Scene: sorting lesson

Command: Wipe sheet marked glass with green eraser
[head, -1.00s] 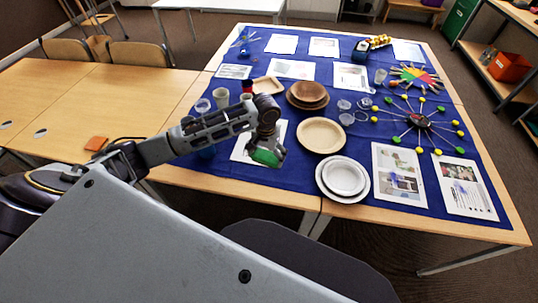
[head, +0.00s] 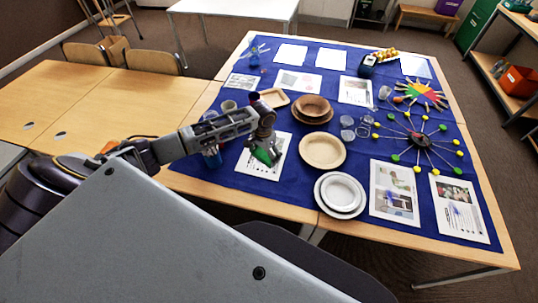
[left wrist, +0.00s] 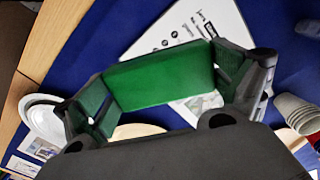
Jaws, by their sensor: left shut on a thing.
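My left gripper (head: 266,148) is shut on a green eraser (head: 263,157) above a white printed sheet (head: 251,166) on the blue cloth. In the left wrist view the eraser (left wrist: 160,76) lies across between both fingers of the gripper (left wrist: 165,85), with the sheet (left wrist: 215,20) behind it. I cannot tell whether the eraser touches the paper. The sheet's heading is too small to read, and the arm and eraser hide part of it. Two other printed sheets with bluish marks (head: 395,190) (head: 459,210) lie at the right front. My right gripper is not in view.
A beige plate (head: 322,150) and stacked white plates (head: 341,192) are close to the right of the gripper. Brown bowls (head: 312,107), clear cups (head: 347,134) and a spoked model with coloured balls (head: 419,140) stand farther off. The wooden table at left (head: 70,100) is mostly bare.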

